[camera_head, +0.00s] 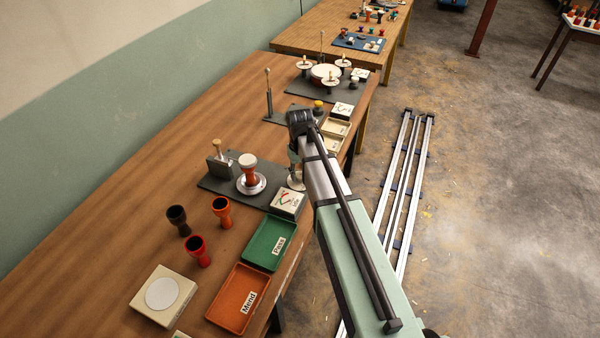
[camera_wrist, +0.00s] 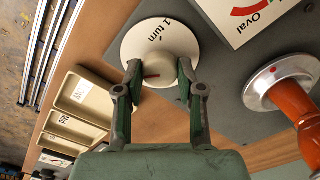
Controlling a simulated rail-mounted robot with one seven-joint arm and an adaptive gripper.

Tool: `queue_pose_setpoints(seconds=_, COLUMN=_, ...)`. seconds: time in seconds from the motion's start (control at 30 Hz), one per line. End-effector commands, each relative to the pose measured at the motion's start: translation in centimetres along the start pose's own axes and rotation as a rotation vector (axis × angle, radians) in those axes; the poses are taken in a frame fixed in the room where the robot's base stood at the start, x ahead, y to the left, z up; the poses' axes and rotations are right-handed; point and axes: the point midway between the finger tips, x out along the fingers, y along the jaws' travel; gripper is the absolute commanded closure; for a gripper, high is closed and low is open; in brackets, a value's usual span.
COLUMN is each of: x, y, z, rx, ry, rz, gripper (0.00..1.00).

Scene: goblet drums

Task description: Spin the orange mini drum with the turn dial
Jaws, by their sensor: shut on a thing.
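The orange mini drum (camera_head: 249,176) stands upright on a round silver turntable (camera_head: 251,186) on a dark grey base plate. Part of the drum (camera_wrist: 296,103) and the turntable (camera_wrist: 258,88) show at the right of the wrist view. The turn dial is a white disc (camera_wrist: 133,42) marked "1 turn", with a pale round knob (camera_wrist: 158,70) and a small red mark. My gripper (camera_wrist: 160,72) is shut on the knob, one finger on each side. In the head view my arm partly hides the dial (camera_head: 297,182).
A white card box (camera_head: 288,203) marked "Oval" in the wrist view stands beside the dial. Black (camera_head: 178,218), orange (camera_head: 222,210) and red (camera_head: 198,250) drums stand nearer. Green "Pass" (camera_head: 270,243) and orange "Mend" (camera_head: 238,298) trays line the table's edge. A post (camera_head: 268,98) stands behind.

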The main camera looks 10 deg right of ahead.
Motion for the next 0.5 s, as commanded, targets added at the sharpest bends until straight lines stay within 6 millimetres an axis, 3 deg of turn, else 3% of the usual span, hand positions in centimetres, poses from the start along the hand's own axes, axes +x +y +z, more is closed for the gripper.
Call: queue_pose_setpoints(seconds=0.5, x=0.10, y=-0.01, z=0.01, rx=0.307, ry=-0.001, rz=0.000, gripper=0.97)
